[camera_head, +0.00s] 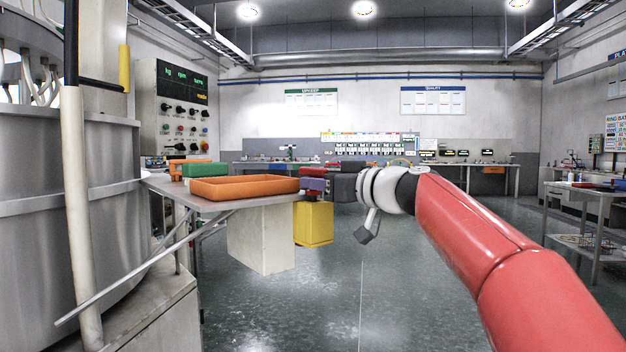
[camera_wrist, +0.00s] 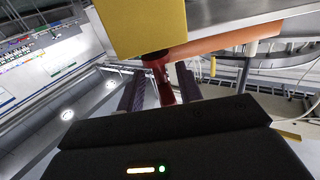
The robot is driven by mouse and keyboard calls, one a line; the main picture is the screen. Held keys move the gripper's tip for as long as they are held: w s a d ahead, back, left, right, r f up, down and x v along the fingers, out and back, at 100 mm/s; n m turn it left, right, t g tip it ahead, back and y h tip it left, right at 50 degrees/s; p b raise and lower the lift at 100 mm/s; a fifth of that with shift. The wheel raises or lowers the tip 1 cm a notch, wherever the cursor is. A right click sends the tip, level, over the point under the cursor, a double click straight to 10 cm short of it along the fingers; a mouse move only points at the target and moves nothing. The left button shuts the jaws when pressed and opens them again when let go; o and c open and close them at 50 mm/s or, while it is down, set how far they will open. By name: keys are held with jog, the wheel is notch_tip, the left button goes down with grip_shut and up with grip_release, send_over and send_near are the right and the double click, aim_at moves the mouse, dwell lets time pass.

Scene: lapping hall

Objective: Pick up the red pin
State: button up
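In the wrist view, my gripper (camera_wrist: 159,72) shows two dark fingers standing apart, with a clear gap between them. A dark red, narrow-waisted thing, seemingly the red pin (camera_wrist: 166,90), shows between the fingers. It looks clear of the left finger and close to the right one; I cannot tell whether it touches or how far beyond the fingertips it lies. My arm's wrist end is right of the table corner there.
A grey table (camera_head: 180,197) at left bears an orange tray (camera_head: 245,188) and a green block (camera_head: 205,170). A yellow box (camera_head: 313,226) is beside the table's right end; it looms close in the wrist view (camera_wrist: 140,25). The floor (camera_head: 300,310) ahead is open.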

jog(key=shift+x, duration=1.05)
grip_shut()
